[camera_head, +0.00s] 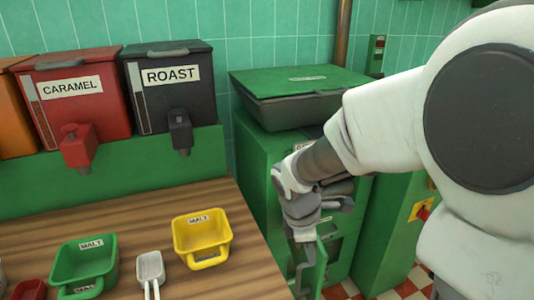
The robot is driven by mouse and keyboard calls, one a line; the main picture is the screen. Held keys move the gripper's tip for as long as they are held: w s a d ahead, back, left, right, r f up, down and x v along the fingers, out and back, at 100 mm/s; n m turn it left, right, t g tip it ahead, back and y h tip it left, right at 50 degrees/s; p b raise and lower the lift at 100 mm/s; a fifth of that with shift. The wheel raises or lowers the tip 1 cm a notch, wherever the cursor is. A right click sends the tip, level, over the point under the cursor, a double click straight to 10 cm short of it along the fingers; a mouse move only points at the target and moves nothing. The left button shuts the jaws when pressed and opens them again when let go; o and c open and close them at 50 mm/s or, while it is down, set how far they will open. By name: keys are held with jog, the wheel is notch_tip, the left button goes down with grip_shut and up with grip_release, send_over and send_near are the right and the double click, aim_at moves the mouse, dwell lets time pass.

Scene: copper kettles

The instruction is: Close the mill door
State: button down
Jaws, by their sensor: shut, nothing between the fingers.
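The mill (265,165) is a green cabinet with a dark hopper and a green lid, standing right of the counter. Its door (320,262) is a small green panel low on the front, seen nearly edge-on and standing out from the body. A grey curved part, perhaps its handle, shows at the door's left side. My gripper (303,236) is shut and empty, pointing down just above the door. I cannot tell whether it touches the door. My arm and wrist hide part of the mill's front.
The wooden counter (130,240) at left holds a green MALT scoop (84,262), a yellow MALT scoop (201,237) and a white scoop (150,268). Red CARAMEL (85,112) and black ROAST (165,100) bins stand behind. A green cabinet with a red-yellow switch (422,212) stands right.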

aim_at(302, 264)
jog(key=f+n, duration=0.1)
jog(key=f, duration=0.1)
jog(key=w+f+n+b, duration=0.1)
jog(key=f, duration=0.1)
jog(key=w+a+f+n, duration=0.1)
jog(key=f, duration=0.1)
jog(key=shift+w+f+g, duration=0.15)
jog(key=shift+f+g, duration=0.05)
jog(key=shift+g, duration=0.1)
jog(key=b+x, duration=0.4)
jog(key=x, duration=0.5)
jog(key=shift+f, duration=0.35)
jog(key=shift+d, duration=0.3)
